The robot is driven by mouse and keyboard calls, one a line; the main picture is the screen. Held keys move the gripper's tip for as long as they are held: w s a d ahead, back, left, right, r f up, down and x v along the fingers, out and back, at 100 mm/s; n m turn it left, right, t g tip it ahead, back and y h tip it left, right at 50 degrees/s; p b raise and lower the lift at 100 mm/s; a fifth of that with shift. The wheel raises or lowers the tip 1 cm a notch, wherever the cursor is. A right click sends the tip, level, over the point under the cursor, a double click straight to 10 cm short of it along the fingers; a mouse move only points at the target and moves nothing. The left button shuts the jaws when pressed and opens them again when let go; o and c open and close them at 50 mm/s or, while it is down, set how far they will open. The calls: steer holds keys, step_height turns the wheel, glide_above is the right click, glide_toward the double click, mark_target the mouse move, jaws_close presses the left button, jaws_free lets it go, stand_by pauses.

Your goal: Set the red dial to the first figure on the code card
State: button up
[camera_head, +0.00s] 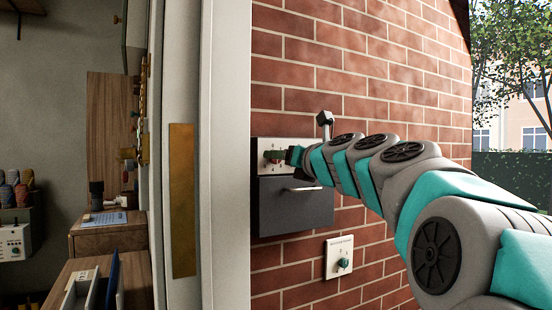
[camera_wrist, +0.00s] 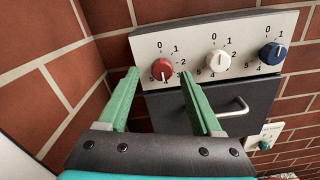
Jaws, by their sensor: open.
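The red dial (camera_wrist: 162,68) is the left one of three dials on a white panel (camera_wrist: 195,45) in the wrist view. Its white mark points downward, roughly toward the lower figures; the exact figure is too small to tell. My gripper (camera_wrist: 159,72) is open, with one green finger on each side of the red dial in the picture. I cannot tell whether the fingers touch it. In the head view my gripper covers much of the panel (camera_head: 264,144). No card with a readable code shows; a pale blue sheet (camera_head: 104,219) lies on a wooden top indoors.
A white dial (camera_wrist: 218,61) and a blue dial (camera_wrist: 272,53) sit to the right. A dark grey box with a handle (camera_head: 295,210) is below the panel. A small plate with a teal knob (camera_head: 343,263) is lower on the brick wall. A door frame (camera_head: 225,150) stands left.

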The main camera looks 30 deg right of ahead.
steer(key=s, duration=0.5)
steer(key=shift+s, duration=0.15)
